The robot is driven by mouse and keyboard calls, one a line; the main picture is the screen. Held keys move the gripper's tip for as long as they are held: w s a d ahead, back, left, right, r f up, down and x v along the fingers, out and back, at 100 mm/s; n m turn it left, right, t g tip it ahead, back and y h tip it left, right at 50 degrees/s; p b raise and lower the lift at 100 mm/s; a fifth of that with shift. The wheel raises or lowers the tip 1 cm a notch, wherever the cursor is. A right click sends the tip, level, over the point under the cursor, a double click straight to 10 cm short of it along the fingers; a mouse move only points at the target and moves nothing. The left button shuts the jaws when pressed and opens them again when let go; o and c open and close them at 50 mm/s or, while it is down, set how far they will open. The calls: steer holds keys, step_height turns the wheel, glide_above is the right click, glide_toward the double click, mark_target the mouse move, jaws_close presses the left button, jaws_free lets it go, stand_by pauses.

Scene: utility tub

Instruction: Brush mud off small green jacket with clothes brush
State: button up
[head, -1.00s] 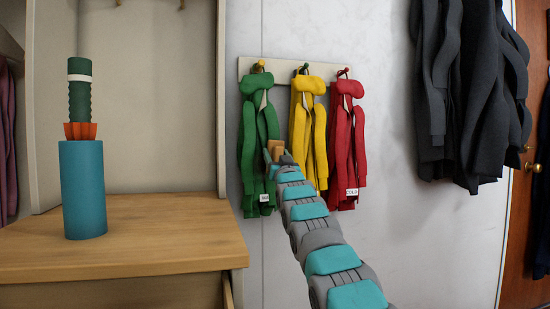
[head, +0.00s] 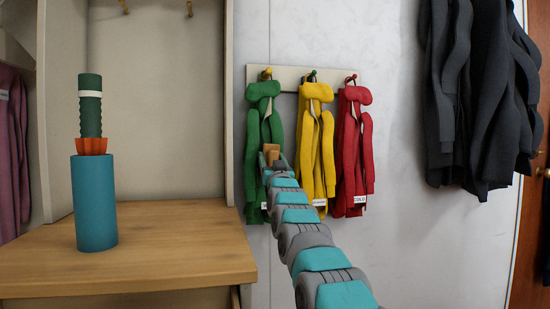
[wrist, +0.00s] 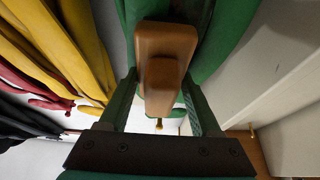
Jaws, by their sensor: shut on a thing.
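The small green jacket (head: 253,135) hangs on the leftmost peg of a wall rack; its folds also fill the top of the wrist view (wrist: 225,45). My gripper (head: 271,160) is in front of the jacket's middle. It is shut on the wooden clothes brush (head: 271,151). In the wrist view the brush (wrist: 165,38) sits between the two fingers, its brown back toward the camera. The brush's far side is hidden, so I cannot tell whether it touches the cloth. I can make out no mud on the visible cloth.
A yellow jacket (head: 316,140) and a red jacket (head: 349,150) hang close on the right. Dark coats (head: 480,100) hang farther right. A wooden bench (head: 140,262) with a blue cylinder (head: 95,205) stands left, beside a cabinet side panel (head: 229,100).

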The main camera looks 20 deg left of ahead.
steer(key=s+a+p, duration=0.1)
steer(key=a+p, duration=0.1)
steer(key=a, duration=0.1)
steer(key=shift+s+p, duration=0.35)
steer(key=shift+s+a, duration=0.2)
steer(key=shift+a, duration=0.05)
steer(key=shift+f, duration=0.1)
steer(key=shift+s+d+f+b, duration=0.15)
steer(key=shift+s+d+b, duration=0.55)
steer(key=shift+s, duration=0.25)
steer(key=shift+s+d+b, duration=0.4)
steer(key=shift+s+d, duration=0.1)
steer(key=shift+s, duration=0.3)
steer(key=shift+s+d+b, duration=0.35)
steer(key=shift+s+d, duration=0.15)
steer(key=shift+s, duration=0.3)
steer(key=shift+s, duration=0.1)
steer(key=shift+s+d+b, duration=0.35)
steer(key=shift+s+d, duration=0.05)
steer(key=shift+s, duration=0.2)
steer(key=shift+s+d+b, duration=0.35)
steer(key=shift+s, duration=0.25)
